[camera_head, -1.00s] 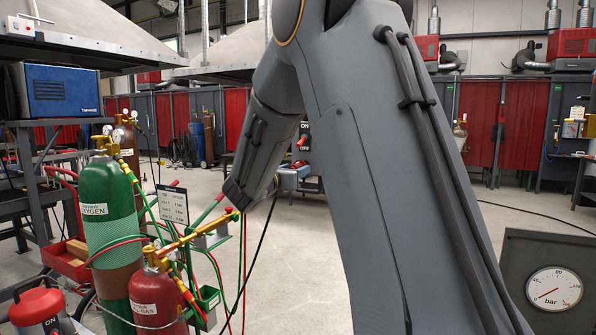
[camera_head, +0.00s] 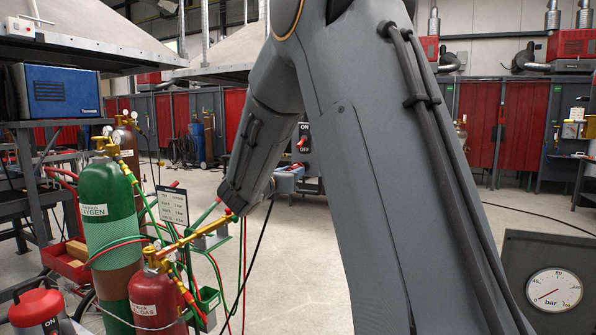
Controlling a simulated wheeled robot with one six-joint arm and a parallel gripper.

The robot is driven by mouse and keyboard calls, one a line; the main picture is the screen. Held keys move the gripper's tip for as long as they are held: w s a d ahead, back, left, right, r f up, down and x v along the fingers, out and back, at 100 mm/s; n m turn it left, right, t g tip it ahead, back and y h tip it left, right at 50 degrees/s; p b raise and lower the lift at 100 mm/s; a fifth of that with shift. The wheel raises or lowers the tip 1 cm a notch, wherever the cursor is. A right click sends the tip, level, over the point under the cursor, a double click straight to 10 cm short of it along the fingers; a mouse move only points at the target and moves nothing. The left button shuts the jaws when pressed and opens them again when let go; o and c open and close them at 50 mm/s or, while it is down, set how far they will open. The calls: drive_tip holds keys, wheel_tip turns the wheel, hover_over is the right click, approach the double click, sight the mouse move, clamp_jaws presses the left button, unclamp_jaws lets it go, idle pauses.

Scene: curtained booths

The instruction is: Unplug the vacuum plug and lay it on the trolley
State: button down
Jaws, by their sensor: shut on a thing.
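My arm comes down from the top and bends to a wrist (camera_head: 246,190) in the middle left. My gripper's jaws are hidden behind that wrist, so I cannot see them or what they hold. A thin black cable (camera_head: 259,243) hangs from behind the wrist and runs down to the left. I cannot make out the vacuum plug or its socket. I cannot tell for certain which thing is the trolley.
A green oxygen cylinder (camera_head: 108,225) and a red gas cylinder (camera_head: 157,298) with hoses and gauges stand close to the wrist on the left. A dark ON/OFF switch panel (camera_head: 303,140) shows beyond my arm. A pressure gauge (camera_head: 554,291) is at the lower right. Open floor (camera_head: 520,205) lies right.

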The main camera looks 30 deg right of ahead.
drive_tip(key=shift+v, duration=2)
